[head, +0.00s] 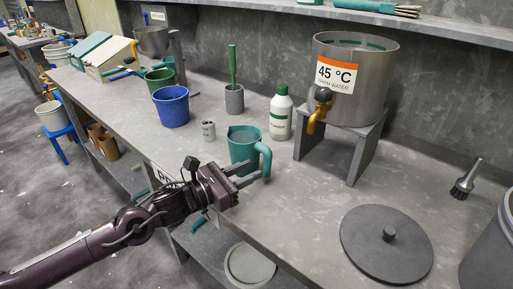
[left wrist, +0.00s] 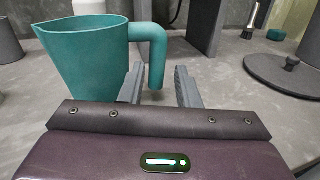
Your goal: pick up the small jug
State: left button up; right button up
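The small jug (head: 243,148) is teal, stands upright on the grey bench, and has its handle on the right side. It also shows close up in the left wrist view (left wrist: 85,62), with its handle (left wrist: 157,52) toward the right. My left gripper (head: 250,174) is open in front of the jug's handle. In the left wrist view its two fingers (left wrist: 160,86) are apart, with the handle's lower end just beyond the gap between them. I cannot tell whether either finger touches the jug. My right gripper is not in view.
A warm water tank (head: 360,75) with a brass tap (head: 318,112) stands on a raised stand behind the jug. A round dark lid (head: 386,250) lies at right.

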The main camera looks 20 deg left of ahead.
aim_at(264, 163)
pick_arm(q)
jog(key=shift+w+d+r, duration=0.2)
jog(key=shift+w, duration=0.15)
jog(key=p+x, duration=0.1)
jog(key=x, duration=0.4)
jog(key=shift+w+p, duration=0.15)
jog(key=shift+p, duration=0.15)
jog(key=shift+w+d+f, duration=0.15)
jog(key=shift+w, duration=0.05)
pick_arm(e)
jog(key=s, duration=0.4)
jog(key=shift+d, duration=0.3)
pick_arm(q)
jog(key=shift+c, duration=0.4)
grip_shut()
